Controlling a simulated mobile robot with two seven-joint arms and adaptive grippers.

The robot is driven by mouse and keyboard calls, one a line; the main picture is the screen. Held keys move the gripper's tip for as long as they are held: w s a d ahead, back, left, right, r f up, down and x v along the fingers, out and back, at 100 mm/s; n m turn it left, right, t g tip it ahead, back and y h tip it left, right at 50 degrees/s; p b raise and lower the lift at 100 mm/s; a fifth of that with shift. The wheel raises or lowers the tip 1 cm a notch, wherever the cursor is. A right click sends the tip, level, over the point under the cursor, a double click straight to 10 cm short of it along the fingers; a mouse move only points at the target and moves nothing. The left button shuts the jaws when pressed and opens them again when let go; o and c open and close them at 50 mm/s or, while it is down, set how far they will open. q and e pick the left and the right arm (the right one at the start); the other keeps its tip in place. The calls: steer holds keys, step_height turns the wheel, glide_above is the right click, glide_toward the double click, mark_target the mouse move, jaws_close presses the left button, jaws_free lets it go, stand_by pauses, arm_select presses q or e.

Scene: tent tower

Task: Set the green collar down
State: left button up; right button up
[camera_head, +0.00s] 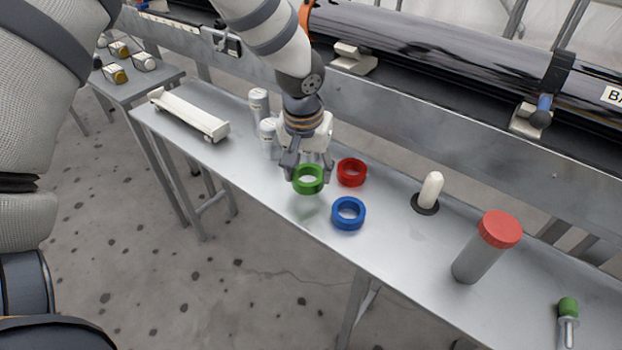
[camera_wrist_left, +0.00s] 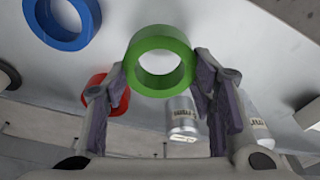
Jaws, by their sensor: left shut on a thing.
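The green collar (camera_head: 308,187) is a thick ring held in my left gripper (camera_head: 308,175), close above the metal table. In the left wrist view the green collar (camera_wrist_left: 160,84) sits between the two fingertips of my left gripper (camera_wrist_left: 160,80), which touch it from both sides. I cannot tell the exact gap under it; a faint greenish reflection shows on the table below. A red collar (camera_head: 352,172) lies flat just right of it, and a blue collar (camera_head: 348,214) lies flat to the lower right. My right gripper is not in view.
The metal table (camera_head: 400,245) carries a white peg on a black base (camera_head: 430,191), a grey cylinder with a red cap (camera_head: 485,248) and a green-handled tool (camera_head: 567,318). Small canisters (camera_head: 259,103) stand behind the gripper, and a white tray (camera_head: 190,115) lies left. Bare table separates blue collar and peg.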

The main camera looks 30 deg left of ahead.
arm_select(q)
step_height(320, 180, down, 3)
steer(key=shift+s, duration=0.15)
steer(key=shift+r, duration=0.15)
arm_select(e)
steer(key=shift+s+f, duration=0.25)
arm_select(q)
steer(key=o, duration=1.2)
steer(key=shift+f, duration=0.2)
